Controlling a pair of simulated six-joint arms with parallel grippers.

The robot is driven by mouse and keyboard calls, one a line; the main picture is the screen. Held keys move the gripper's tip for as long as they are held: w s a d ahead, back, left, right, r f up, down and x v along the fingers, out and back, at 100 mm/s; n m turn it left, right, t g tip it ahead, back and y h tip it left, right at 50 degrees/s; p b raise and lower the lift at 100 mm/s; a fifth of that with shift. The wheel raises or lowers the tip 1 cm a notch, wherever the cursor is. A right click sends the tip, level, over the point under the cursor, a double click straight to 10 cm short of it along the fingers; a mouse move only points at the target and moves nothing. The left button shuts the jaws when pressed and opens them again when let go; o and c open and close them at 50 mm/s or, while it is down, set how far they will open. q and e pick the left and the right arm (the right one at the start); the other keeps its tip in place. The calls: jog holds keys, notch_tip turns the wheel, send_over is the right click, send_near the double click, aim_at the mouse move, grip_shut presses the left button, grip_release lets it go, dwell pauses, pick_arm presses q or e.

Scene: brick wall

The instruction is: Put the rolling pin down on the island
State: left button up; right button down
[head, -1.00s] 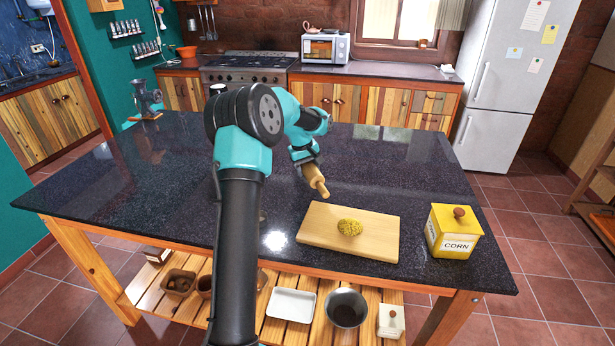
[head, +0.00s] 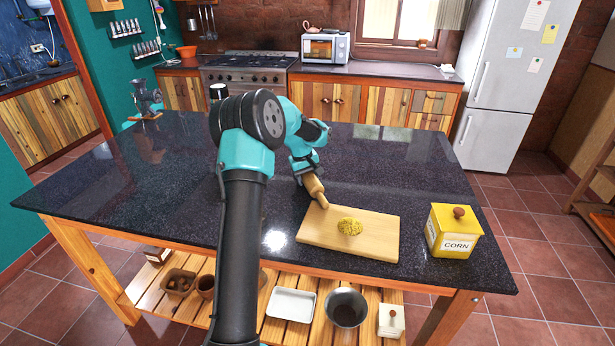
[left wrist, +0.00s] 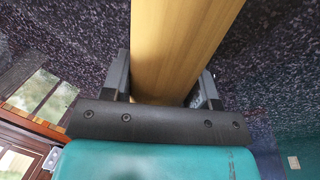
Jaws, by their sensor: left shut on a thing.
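The wooden rolling pin (head: 314,187) is in the grasp of my left gripper (head: 304,172), over the back-left edge of the cutting board. It slants down toward the camera, and its near handle overlaps the board in the head view. I cannot tell whether it touches the board or counter. In the left wrist view the pin (left wrist: 180,45) runs between the two fingers (left wrist: 160,92), which are shut on it. The island (head: 400,170) has a dark speckled top. My right gripper is not in view.
A cutting board (head: 375,238) with a yellow crumbly lump (head: 349,226) lies at the island's front. A yellow corn box (head: 452,232) stands to its right. A metal grinder (head: 146,100) stands at the far left corner. The island's left and back right are clear.

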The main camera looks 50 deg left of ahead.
pick_arm(q)
jog(key=shift+f, duration=0.35)
jog(key=o, duration=0.9)
jog(key=shift+d+f, duration=0.1)
jog(key=shift+f, duration=0.05)
jog(key=shift+o, duration=0.4)
jog(key=shift+s, duration=0.1)
jog(key=shift+f, duration=0.1)
notch_tip(320, 180, up, 14)
jog(key=s+a, duration=0.1)
jog(key=s, duration=0.1)
jog(key=shift+f, duration=0.2)
